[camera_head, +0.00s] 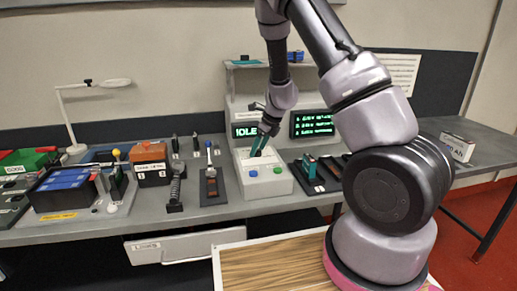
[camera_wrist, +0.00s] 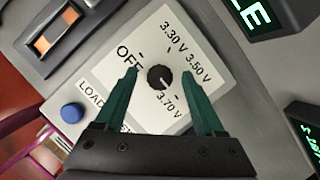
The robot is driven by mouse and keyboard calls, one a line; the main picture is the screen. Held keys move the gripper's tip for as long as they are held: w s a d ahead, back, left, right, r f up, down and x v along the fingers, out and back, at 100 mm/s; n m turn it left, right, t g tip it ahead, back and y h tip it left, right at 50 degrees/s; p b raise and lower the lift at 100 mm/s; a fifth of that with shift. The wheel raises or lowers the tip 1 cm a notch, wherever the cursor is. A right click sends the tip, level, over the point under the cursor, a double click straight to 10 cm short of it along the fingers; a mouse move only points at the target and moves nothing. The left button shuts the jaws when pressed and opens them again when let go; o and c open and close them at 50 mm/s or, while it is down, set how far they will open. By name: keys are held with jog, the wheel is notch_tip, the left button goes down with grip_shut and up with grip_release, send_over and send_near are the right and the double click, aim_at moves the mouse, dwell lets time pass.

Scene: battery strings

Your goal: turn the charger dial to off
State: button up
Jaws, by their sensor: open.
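The charger (camera_head: 265,187) is a white sloped box at the middle of the bench in the head view. Its dial (camera_wrist: 159,78) is a small round black knob on the white panel (camera_wrist: 205,88) in the wrist view. OFF is printed to its upper left, 3.30 V and 3.50 V to its upper right, 3.70 V below right. I cannot clearly tell which mark the dial points at. My gripper (camera_wrist: 161,72) is open, its green fingers on either side of the dial with gaps. It also shows over the charger in the head view (camera_head: 262,143), hiding the dial.
A blue button (camera_wrist: 72,112) sits on the charger's front, with a green button (camera_head: 278,170) beside it. An IDLE display (camera_head: 245,131) stands behind. A tool holder (camera_head: 212,185) is close on the left and a dark tray (camera_head: 318,183) on the right.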

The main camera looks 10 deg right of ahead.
grip_shut()
